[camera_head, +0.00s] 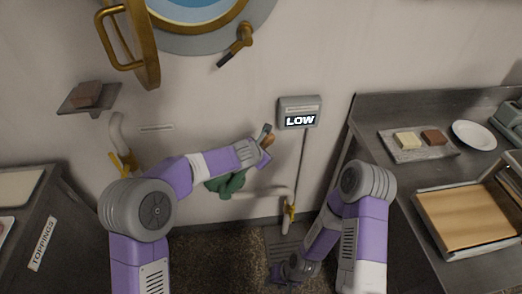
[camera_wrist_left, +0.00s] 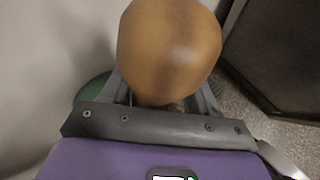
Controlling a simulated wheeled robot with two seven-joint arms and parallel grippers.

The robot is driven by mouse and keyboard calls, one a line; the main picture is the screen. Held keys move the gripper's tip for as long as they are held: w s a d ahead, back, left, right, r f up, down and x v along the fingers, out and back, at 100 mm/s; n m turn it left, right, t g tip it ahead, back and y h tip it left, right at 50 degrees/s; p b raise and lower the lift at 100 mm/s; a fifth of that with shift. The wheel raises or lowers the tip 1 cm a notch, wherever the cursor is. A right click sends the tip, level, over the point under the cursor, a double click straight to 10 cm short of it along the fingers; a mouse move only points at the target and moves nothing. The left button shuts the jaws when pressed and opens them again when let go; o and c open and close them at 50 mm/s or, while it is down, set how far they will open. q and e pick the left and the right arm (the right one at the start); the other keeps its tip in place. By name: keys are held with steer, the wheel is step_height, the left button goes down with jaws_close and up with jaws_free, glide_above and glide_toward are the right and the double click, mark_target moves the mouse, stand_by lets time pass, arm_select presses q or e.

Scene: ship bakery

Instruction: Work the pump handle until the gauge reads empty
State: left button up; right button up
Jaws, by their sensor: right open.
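The gauge (camera_head: 299,114) on the wall reads LOW. The green pump body (camera_head: 226,184) sits low on the wall, partly hidden behind my left arm. The pump handle's round wooden knob (camera_wrist_left: 170,45) fills the middle of the left wrist view, with a finger of my left gripper (camera_wrist_left: 162,98) on each side of its lower part. In the head view my left gripper (camera_head: 266,138) is at the knob, just below and left of the gauge. The fingertips' contact is hidden behind the knob. My right gripper (camera_head: 287,270) is open, low near the floor, away from the pump.
A pale pipe with a yellow valve (camera_head: 291,209) runs to the right of the pump. A porthole with a brass frame (camera_head: 148,50) is above. A counter with a tray (camera_head: 470,214) stands at right, the toppings counter (camera_head: 42,243) at left. A small shelf (camera_head: 72,104) is on the wall.

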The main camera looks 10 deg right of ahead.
arm_select(q)
steer(key=shift+a+r, duration=0.2)
steer(key=shift+r, duration=0.05)
steer(key=shift+s+a+r, duration=0.1)
steer(key=shift+s+r, duration=0.05)
steer(key=shift+r, duration=0.05)
steer(key=p+v, duration=0.1)
steer(key=v, duration=0.5)
steer(key=shift+s+r+p, duration=0.2)
steer(key=shift+s+p, duration=0.15)
steer(key=shift+a, duration=0.15)
stand_by(0.6)
